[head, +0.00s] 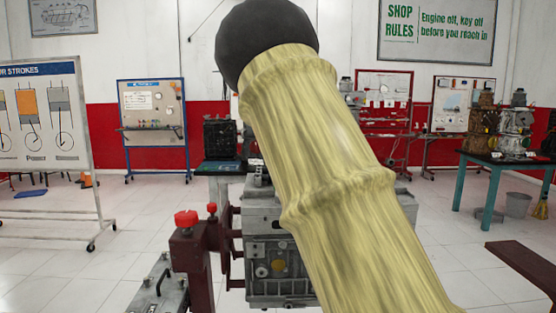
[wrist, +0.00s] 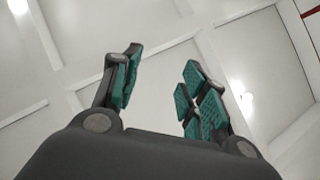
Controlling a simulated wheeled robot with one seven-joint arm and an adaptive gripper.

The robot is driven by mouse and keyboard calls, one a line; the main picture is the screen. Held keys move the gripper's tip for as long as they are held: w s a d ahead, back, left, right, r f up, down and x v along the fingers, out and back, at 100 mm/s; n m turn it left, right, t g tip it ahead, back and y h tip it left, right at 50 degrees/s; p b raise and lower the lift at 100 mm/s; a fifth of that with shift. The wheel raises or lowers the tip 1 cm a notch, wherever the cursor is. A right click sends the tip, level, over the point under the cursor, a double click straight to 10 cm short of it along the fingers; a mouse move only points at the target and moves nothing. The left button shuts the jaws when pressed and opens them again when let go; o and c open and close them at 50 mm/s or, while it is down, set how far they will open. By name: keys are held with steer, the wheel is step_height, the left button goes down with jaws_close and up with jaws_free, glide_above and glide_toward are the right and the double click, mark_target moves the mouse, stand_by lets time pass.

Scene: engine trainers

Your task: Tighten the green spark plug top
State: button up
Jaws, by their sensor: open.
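No green spark plug top shows in either view. A grey engine trainer (head: 278,262) stands in the middle of the head view, with a dark red stand on its left. My own pale yellow arm crosses in front of it and hides much of its top and right side. My gripper (wrist: 160,95) shows in the wrist view, with its green-padded fingers spread apart and nothing between them. It points up at the white ceiling. The gripper is not seen in the head view, so its distance from the engine cannot be told.
Red knobs (head: 187,218) top the dark red stand. A wheeled whiteboard (head: 40,125) stands at the left. A teal-legged table (head: 510,162) with engines is at the right, near a brown bench (head: 525,268). White floor lies open between.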

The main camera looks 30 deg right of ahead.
steer(key=s+d+f+n+g+y+p, duration=0.1)
steer(key=s+f+g+p, duration=0.2)
steer(key=f+g+p, duration=0.25)
steer(key=s+f+n+g+p, duration=0.1)
steer(key=s+f+g+p, duration=0.25)
steer(key=f+p, duration=0.25)
steer(key=s+a+f+n+g+y+p, duration=0.1)
steer(key=s+a+f+g+p, duration=0.3)
steer(key=s, duration=0.3)
steer(key=s+a+f+n+g+y+p, duration=0.1)
steer(key=s+a+f+g+p, duration=0.1)
steer(key=s+f+g+p, duration=0.35)
steer(key=w+a+f, duration=0.1)
steer(key=w, duration=0.1)
steer(key=w+a+f+t+p, duration=0.1)
steer(key=w+a+f, duration=0.1)
steer(key=w+a+f+t, duration=0.1)
steer(key=w, duration=0.1)
steer(key=shift+w+a+f+p, duration=0.2)
steer(key=shift+a+p, duration=0.15)
steer(key=shift+a, duration=0.05)
jaws_close()
